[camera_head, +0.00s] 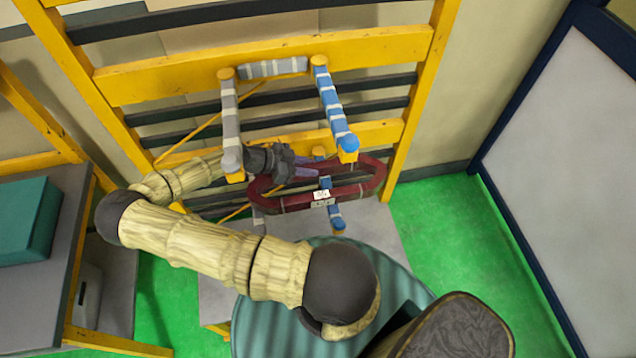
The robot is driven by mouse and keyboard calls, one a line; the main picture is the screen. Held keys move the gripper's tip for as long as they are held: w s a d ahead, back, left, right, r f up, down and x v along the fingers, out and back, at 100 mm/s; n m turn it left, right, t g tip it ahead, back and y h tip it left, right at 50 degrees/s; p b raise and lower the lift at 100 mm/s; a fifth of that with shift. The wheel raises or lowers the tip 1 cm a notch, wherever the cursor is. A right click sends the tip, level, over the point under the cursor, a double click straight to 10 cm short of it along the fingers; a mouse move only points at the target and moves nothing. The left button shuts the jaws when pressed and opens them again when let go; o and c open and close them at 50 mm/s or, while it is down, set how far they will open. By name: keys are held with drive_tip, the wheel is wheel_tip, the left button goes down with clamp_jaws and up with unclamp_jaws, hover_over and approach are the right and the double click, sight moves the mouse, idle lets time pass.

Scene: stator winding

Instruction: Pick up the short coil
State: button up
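A dark red, long oval coil (290,203) with a small white label on its front side is at the yellow rack, among the lower pegs. It lies roughly level, and its ends stand out to the left and right of the pegs. My gripper (314,166) reaches in from the left at the coil's far side. Its two purplish fingers look spread apart, with their tips at or just above the coil's far bar. Whether they touch the coil cannot be told.
The yellow rack (270,62) has blue and grey wrapped pegs, one blue peg (333,105) standing out just above the coil. A grey table (50,265) with a teal box (27,222) is at left. A white panel (575,150) stands at right. Green floor is clear between rack and panel.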

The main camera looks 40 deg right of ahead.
clamp_jaws()
drive_tip(key=shift+r, duration=0.1)
drive_tip(key=shift+r, duration=0.1)
drive_tip(key=shift+r+b, duration=1)
drive_tip(key=shift+r, duration=0.25)
drive_tip(key=shift+w+a+r, duration=0.2)
drive_tip(key=shift+r, duration=0.05)
drive_tip(key=w+a+b, duration=0.2)
drive_tip(key=a, duration=0.2)
drive_tip(key=w+a+b, duration=0.2)
drive_tip(key=w+a, duration=0.1)
drive_tip(key=a, duration=0.2)
drive_tip(key=w+a+b, duration=0.2)
drive_tip(key=w+a, duration=0.1)
drive_tip(key=a, duration=0.2)
drive_tip(key=shift+w, duration=0.25)
drive_tip(key=shift+w+a+r, duration=0.15)
drive_tip(key=shift+w+a, duration=0.15)
drive_tip(key=shift+a, duration=0.15)
drive_tip(key=shift+r, duration=0.15)
